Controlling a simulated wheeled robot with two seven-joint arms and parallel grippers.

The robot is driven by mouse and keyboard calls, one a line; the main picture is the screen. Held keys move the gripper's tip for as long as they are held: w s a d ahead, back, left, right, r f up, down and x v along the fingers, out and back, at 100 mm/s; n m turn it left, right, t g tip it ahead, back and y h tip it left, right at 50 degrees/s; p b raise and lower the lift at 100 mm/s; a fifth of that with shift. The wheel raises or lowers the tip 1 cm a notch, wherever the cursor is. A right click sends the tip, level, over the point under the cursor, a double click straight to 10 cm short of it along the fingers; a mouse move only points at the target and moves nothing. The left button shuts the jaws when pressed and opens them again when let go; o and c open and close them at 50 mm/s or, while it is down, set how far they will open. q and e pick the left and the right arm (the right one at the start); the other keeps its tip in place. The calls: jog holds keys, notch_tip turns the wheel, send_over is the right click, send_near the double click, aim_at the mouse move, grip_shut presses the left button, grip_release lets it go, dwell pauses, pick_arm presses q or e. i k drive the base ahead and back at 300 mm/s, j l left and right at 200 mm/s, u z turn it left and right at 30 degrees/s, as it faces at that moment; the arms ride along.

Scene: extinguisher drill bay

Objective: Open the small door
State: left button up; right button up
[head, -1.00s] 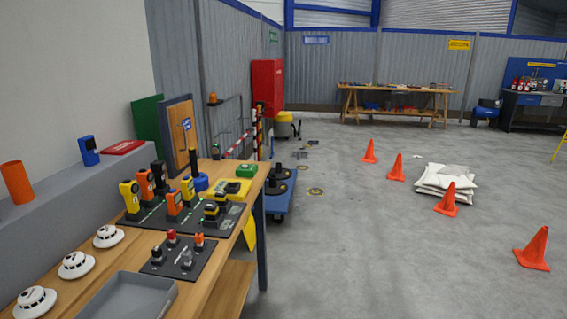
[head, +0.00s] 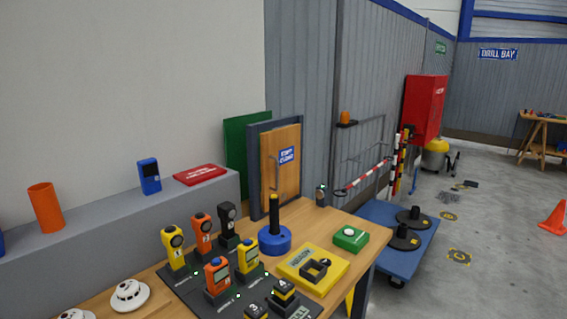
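The small door (head: 286,170) is a wooden panel in a dark grey frame (head: 254,172), standing at the back of the workbench. It looks closed. It has a vertical handle (head: 272,172) on its left side and a blue sign with white text (head: 287,155). A green panel (head: 236,158) stands behind the frame on the left. A blue round base with a black post (head: 274,238) stands in front of the door, near its lower part. Neither of my grippers is in view.
The workbench (head: 349,273) also carries several handheld detectors (head: 217,276) in a dark tray, a yellow block (head: 313,270) and a green box with a white button (head: 350,237). A blue trolley (head: 411,257) stands right of the bench. The floor (head: 505,270) further right is mostly clear.

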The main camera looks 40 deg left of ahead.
aim_at(280, 148)
jog(key=i+u, duration=0.4)
jog(key=i+l+u, duration=0.15)
jog(key=u, duration=0.25)
jog(key=i+l+u, duration=0.25)
jog(key=u, duration=0.2)
jog(key=i+l+u, duration=0.2)
jog(key=u, duration=0.2)
jog(key=l, duration=0.1)
